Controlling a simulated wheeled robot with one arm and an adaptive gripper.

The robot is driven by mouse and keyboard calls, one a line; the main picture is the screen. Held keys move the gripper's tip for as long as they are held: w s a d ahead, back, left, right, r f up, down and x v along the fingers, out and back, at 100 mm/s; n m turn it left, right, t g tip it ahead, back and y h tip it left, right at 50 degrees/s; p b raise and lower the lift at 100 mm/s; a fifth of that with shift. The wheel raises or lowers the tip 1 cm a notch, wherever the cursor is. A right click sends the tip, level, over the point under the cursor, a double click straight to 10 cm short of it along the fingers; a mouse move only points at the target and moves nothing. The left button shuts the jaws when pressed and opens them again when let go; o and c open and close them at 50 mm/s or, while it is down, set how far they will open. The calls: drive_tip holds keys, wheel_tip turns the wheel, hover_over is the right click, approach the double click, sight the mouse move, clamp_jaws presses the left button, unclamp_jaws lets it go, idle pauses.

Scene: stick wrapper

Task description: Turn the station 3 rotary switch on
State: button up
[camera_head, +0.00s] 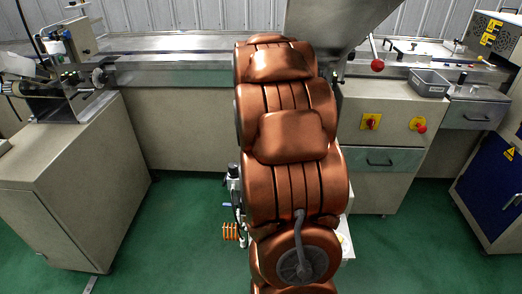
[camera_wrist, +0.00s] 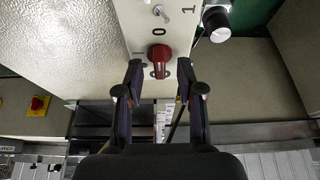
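In the wrist view a red rotary switch (camera_wrist: 159,53) sits on a pale panel (camera_wrist: 132,18). A "0" is printed just above it and a "1" at the panel's upper right. The knob looks roughly upright in the picture, toward the "0". No station number is readable. My gripper (camera_wrist: 159,67) is open and empty, with one fingertip to each side of the knob's lower part. I see gaps on both sides; how far the tips are from the panel is unclear. In the head view my arm hides the gripper and this switch.
A metal toggle (camera_wrist: 161,13) and a black round knob (camera_wrist: 216,22) are close above the switch. A red switch on a yellow plate (camera_head: 371,121), another red-knobbed one (camera_head: 419,125) and a red-ball lever (camera_head: 377,65) are right of my arm. Green floor (camera_head: 175,225) is open in front.

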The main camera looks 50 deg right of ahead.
drive_tip(key=shift+f, duration=0.15)
drive_tip(key=shift+c, duration=0.3)
clamp_jaws()
